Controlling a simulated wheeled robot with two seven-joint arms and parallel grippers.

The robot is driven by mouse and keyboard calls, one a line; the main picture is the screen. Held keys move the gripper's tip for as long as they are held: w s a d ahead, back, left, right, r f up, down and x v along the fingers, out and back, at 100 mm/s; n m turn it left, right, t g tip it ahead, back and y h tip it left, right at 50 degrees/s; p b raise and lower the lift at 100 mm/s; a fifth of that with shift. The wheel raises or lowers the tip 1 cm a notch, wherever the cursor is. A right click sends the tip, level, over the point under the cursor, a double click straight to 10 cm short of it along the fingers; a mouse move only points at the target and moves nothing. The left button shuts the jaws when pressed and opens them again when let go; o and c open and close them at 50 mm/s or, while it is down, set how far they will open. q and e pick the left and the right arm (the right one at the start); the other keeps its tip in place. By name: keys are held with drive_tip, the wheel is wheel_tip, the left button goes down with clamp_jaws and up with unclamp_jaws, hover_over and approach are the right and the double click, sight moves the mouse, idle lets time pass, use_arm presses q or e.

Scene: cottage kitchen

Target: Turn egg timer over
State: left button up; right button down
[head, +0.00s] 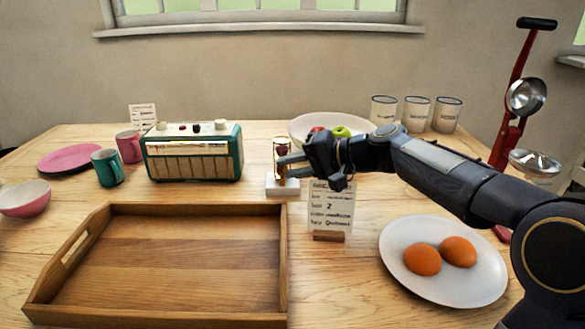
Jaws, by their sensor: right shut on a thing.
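The egg timer (282,148) is a small hourglass in a wooden frame with dark reddish sand showing in its upper part. It looks upright at the white block (283,187) in the middle of the table. My right gripper (286,167) reaches it from the right and is shut on it. The fingers hide the timer's lower part, so I cannot tell whether it touches the block. My left gripper is out of view.
A wooden tray (285,255) fills the front left. A green radio (193,155) stands behind it. A recipe card (330,213) stands just below my right gripper. A fruit bowl (305,124) is behind, and a plate (435,287) with two eggs is front right.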

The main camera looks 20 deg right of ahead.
drive_tip(key=c, duration=1.2)
unclamp_jaws()
drive_tip(key=shift+c, duration=0.2)
drive_tip(key=p+v, duration=0.1)
drive_tip(key=v, duration=0.6)
drive_tip(key=shift+s+d+r+p, duration=0.15)
drive_tip(key=shift+s+d+p, duration=0.05)
drive_tip(key=shift+d+p, duration=0.15)
